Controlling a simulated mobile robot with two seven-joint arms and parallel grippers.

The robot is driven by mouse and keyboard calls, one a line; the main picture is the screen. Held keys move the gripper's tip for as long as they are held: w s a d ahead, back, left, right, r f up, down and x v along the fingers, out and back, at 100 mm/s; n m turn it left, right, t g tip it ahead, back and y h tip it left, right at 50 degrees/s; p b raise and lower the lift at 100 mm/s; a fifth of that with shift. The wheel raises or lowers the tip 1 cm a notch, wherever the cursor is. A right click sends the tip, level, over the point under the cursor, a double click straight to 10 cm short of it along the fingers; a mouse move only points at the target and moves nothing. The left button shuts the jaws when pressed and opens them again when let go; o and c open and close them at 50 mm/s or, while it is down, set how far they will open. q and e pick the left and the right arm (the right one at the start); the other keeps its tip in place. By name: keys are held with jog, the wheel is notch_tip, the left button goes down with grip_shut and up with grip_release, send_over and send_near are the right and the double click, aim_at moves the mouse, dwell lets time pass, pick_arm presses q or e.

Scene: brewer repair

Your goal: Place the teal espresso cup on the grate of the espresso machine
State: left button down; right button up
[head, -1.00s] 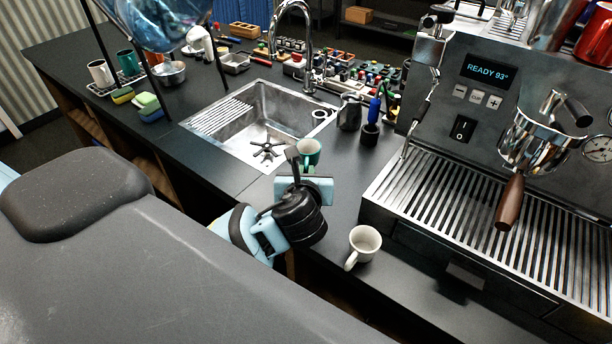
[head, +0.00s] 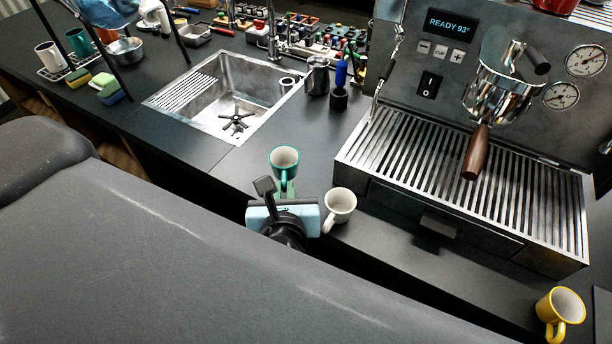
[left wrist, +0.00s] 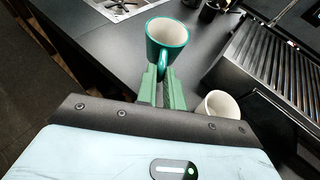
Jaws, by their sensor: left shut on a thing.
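The teal espresso cup (head: 284,157), with a white inside, is upright at the counter between the sink and the espresso machine. It also shows in the left wrist view (left wrist: 168,36). My left gripper (head: 284,190) is shut on its handle, with green fingertips (left wrist: 162,88) on either side of the handle. I cannot tell whether the cup touches the counter. The espresso machine (head: 398,87) stands to the right, and its slatted grate (head: 400,150) is empty. The grate also shows in the left wrist view (left wrist: 262,62). My right gripper is not in view.
A white cup (head: 340,206) stands close right of my left gripper, before the grate. A portafilter with a brown handle (head: 477,152) hangs over the grate. A yellow cup (head: 560,308) is at the lower right. The sink (head: 225,95) lies to the left.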

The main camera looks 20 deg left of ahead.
aim_at(285, 175)
pick_arm(q)
jog(key=m+h, duration=0.1)
jog(key=w+a+m, duration=0.1)
jog(key=w+t+h, duration=0.1)
jog(key=shift+w+a+f+m+h, duration=0.15)
jog(key=shift+w+f+m+h, duration=0.15)
jog(key=shift+m, duration=0.1)
jog(key=shift+w+a+r+m+t+h, duration=0.15)
jog(key=shift+w+m+h, duration=0.1)
jog(key=shift+m+h, duration=0.25)
jog(key=shift+w+a+m+t+h, duration=0.1)
jog(key=shift+w+m+t+h, duration=0.1)
jog(key=shift+m+h, duration=0.3)
jog(key=shift+w+d+r+m+h, duration=0.2)
jog(key=shift+r+m+h, duration=0.15)
jog(key=shift+h, duration=0.45)
jog(key=shift+f, duration=0.1)
